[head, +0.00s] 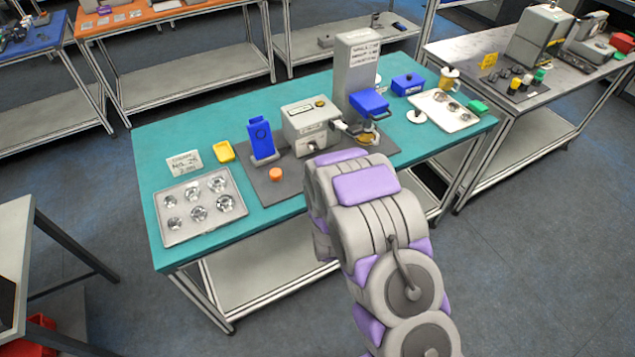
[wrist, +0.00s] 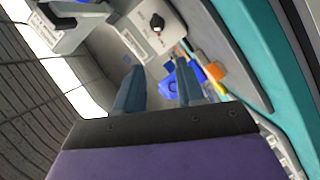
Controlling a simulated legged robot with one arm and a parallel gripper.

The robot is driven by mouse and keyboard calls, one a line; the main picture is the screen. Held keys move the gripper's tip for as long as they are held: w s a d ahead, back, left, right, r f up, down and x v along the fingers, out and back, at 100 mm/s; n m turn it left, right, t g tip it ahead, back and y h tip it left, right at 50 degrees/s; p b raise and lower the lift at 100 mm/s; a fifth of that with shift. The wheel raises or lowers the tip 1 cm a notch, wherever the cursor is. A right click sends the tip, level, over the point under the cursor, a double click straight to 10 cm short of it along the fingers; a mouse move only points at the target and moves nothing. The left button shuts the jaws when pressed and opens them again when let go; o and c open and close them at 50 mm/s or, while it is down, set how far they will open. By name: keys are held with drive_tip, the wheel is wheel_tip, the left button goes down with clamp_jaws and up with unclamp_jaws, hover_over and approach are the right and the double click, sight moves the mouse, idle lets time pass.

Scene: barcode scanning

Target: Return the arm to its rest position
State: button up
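My arm (head: 375,225) reaches up from the lower right of the head view, over the front edge of the teal-topped bench (head: 330,90). Beyond the fingers are a light grey machine with a black knob (wrist: 155,30) and a blue object (wrist: 180,82). The wrist view is strongly tilted.
The bench holds a grey boxy machine (head: 311,124), a tall grey column (head: 356,65), a blue stand (head: 262,140), an orange cap (head: 276,174) and a tray of several round parts (head: 183,227). A second bench (head: 470,48) stands right. Floor (head: 540,260) is clear at lower right.

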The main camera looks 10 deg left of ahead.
idle(0.3)
drive_tip(key=s+d+r+m+g+h+b, duration=0.3)
drive_tip(key=s+d+r+m+g, duration=0.55)
drive_tip(key=s+d, duration=0.25)
drive_tip(key=s+d+r+m+g, duration=0.2)
drive_tip(key=s+d+r+g, duration=0.1)
drive_tip(key=s, duration=0.8)
drive_tip(key=s+d+r+m+g+b, duration=0.1)
drive_tip(key=s+d+r+m+g, duration=0.1)
drive_tip(key=s, duration=0.9)
drive_tip(key=s+d+r+m+g, duration=0.3)
drive_tip(key=s+d+r, duration=0.1)
drive_tip(key=s, duration=0.7)
drive_tip(key=shift+s+d+r+g+h+b, duration=0.25)
drive_tip(key=shift+s+g+h+b, duration=0.1)
drive_tip(key=shift+s+h, duration=0.05)
